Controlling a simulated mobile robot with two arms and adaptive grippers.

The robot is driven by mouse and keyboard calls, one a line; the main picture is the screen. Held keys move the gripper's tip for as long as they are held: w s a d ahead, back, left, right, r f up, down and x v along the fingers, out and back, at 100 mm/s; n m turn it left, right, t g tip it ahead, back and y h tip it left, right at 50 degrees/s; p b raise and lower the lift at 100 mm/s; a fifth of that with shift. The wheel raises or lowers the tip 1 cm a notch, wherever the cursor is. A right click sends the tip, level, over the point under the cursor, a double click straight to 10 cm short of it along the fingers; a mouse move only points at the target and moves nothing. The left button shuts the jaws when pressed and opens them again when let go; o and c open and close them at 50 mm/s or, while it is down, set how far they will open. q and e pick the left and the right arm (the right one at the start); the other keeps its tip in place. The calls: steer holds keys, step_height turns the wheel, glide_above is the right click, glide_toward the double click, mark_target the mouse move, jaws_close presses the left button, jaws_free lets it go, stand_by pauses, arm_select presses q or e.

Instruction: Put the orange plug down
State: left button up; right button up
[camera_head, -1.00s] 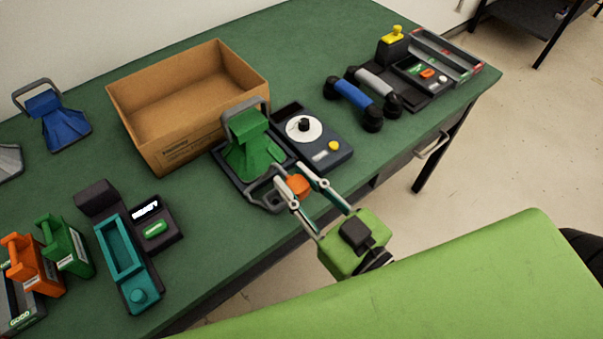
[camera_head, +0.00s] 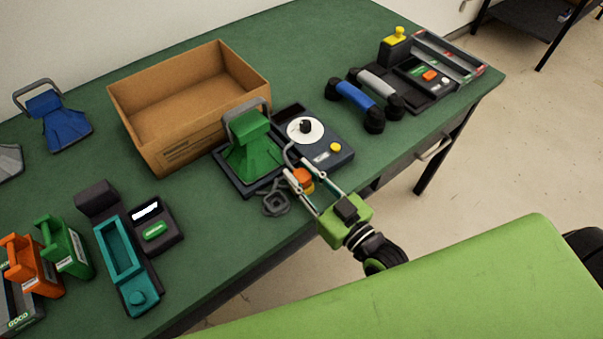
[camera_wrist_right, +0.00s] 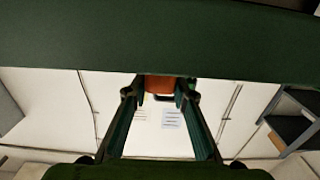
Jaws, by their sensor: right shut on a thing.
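My right gripper (camera_head: 298,171) is shut on the orange plug (camera_head: 303,180), near the front edge of the green table (camera_head: 225,225). The plug is a small orange block between the fingertips. In the right wrist view the plug (camera_wrist_right: 159,86) shows between the two fingers, partly hidden by the dark table band. A grey cable (camera_head: 275,202) lies in a loose coil just left of the plug. I cannot tell whether the plug touches the table. My left gripper is not in view.
A green handset on a dark base (camera_head: 247,152) and a dial unit (camera_head: 330,148) stand just behind the plug. An open cardboard box (camera_head: 157,158) is farther back left. A teal device (camera_head: 133,275) is at left. Bare tabletop lies left of the cable.

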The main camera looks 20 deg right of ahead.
steer(key=shift+f, duration=0.2)
steer(key=o, duration=1.1)
steer(key=shift+r, duration=0.1)
steer(key=shift+r, duration=0.25)
steer(key=b+v, duration=0.1)
steer(key=v, duration=1.1)
